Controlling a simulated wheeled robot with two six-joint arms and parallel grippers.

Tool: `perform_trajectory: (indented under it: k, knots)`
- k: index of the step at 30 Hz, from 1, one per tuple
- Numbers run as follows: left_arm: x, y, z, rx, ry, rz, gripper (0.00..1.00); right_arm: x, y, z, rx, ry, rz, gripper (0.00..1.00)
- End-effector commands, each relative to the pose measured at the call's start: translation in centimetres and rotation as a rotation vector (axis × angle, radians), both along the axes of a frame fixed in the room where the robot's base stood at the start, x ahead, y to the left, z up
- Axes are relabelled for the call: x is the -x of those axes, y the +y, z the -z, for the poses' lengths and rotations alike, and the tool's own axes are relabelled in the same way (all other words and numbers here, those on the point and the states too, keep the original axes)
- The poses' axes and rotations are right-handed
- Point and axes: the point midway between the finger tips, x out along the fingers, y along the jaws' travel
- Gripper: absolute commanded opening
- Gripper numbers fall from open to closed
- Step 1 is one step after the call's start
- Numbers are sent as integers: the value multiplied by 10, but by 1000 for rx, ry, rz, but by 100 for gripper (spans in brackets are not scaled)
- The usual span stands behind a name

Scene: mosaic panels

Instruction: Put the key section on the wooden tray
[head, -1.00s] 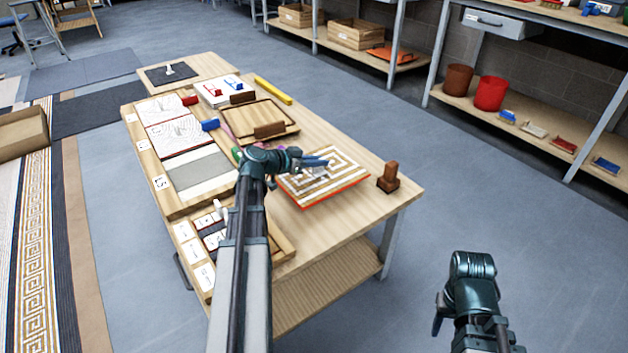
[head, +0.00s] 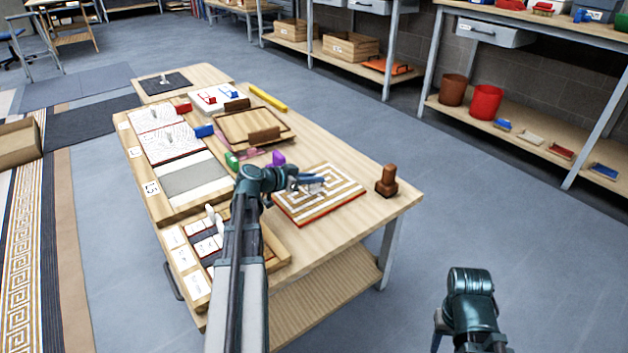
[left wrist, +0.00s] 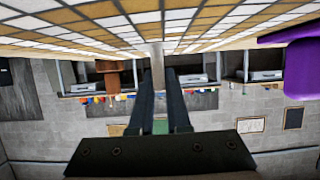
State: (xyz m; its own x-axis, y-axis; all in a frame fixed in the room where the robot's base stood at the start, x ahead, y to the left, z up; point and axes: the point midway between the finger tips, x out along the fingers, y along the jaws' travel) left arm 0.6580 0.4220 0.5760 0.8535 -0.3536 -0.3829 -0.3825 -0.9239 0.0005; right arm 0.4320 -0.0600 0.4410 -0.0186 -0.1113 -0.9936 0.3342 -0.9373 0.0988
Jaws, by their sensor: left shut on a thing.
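The key section (head: 335,200) is a square panel with a white and tan key pattern and a red edge. It lies on or just above the near right part of the table; I cannot tell which. My left gripper (head: 314,184) is above its middle, shut on its grip post. In the left wrist view the post (left wrist: 157,65) stands between the fingers, and the tiled face (left wrist: 215,22) fills the top. The wooden tray (head: 231,131) lies farther back on the table, with brown blocks at its edges. My right gripper (head: 438,328) is off the table, its fingers mostly hidden.
A brown stamp-like block (head: 387,181) stands right of the panel. A yellow bar (head: 268,97) lies behind the tray.

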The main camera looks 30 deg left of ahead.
Motion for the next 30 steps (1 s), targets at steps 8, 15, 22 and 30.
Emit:
perform_trajectory:
  k: [8, 15, 22, 30]
  knots:
    - [0, 0, 3, 0, 0, 0, 42, 0, 0, 3, 0, 0, 1, 50]
    - [0, 0, 3, 0, 0, 0, 45, 0, 0, 3, 0, 0, 1, 50]
    - [11, 4, -7, 0, 0, -3, 45, 0, 0, -7, 0, 0, -1, 50]
    - [59, 24, -30, 1, 0, -5, 45, 0, 0, -30, 0, 1, -6, 50]
